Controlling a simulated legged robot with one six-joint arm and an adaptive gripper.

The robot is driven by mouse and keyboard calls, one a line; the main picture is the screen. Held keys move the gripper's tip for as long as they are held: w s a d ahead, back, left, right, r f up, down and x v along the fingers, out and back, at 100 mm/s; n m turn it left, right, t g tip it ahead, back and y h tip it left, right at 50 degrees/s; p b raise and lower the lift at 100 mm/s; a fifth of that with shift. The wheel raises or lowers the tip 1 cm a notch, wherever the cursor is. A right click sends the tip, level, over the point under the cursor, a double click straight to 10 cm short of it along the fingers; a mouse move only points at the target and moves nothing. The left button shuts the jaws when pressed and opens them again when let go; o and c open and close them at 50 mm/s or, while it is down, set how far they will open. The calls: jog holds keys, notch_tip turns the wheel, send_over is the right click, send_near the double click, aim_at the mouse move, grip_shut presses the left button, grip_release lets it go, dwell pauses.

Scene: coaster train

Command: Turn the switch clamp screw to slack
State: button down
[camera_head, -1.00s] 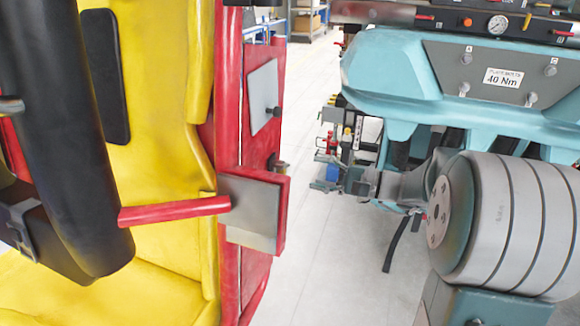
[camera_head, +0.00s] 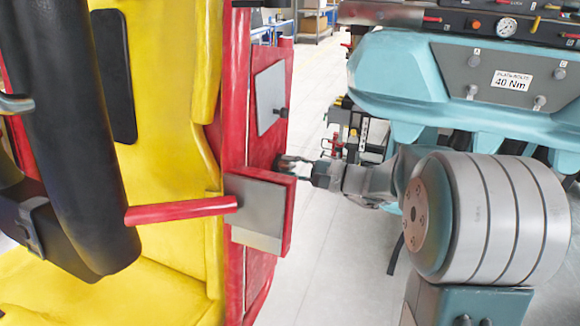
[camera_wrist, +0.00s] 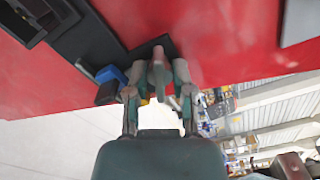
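The clamp screw, a grey wing-like handle (camera_wrist: 158,76), stands out from a dark plate (camera_wrist: 148,50) on the red panel in the wrist view. My gripper (camera_wrist: 158,72) has its two fingers on either side of it, with small gaps seeming to show; the fingers look open around the handle. In the head view my gripper (camera_head: 287,162) reaches left to the red side panel (camera_head: 262,150), below a grey plate with a dark knob (camera_head: 281,112). The screw itself is hidden behind my fingertips there.
A grey box-like bracket with red edge (camera_head: 262,212) juts out just below my gripper. A red bar (camera_head: 180,211) and yellow seat (camera_head: 165,100) lie left. A teal machine marked 40 Nm (camera_head: 400,75) stands right. Blue and black parts (camera_wrist: 112,74) sit beside the fingers.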

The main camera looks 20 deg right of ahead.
jog(key=shift+f+n, duration=0.1)
jog(key=shift+n, duration=1.1)
jog(key=shift+c, duration=2.4)
grip_release()
jog(key=v, duration=1.2)
jog(key=shift+a, duration=0.1)
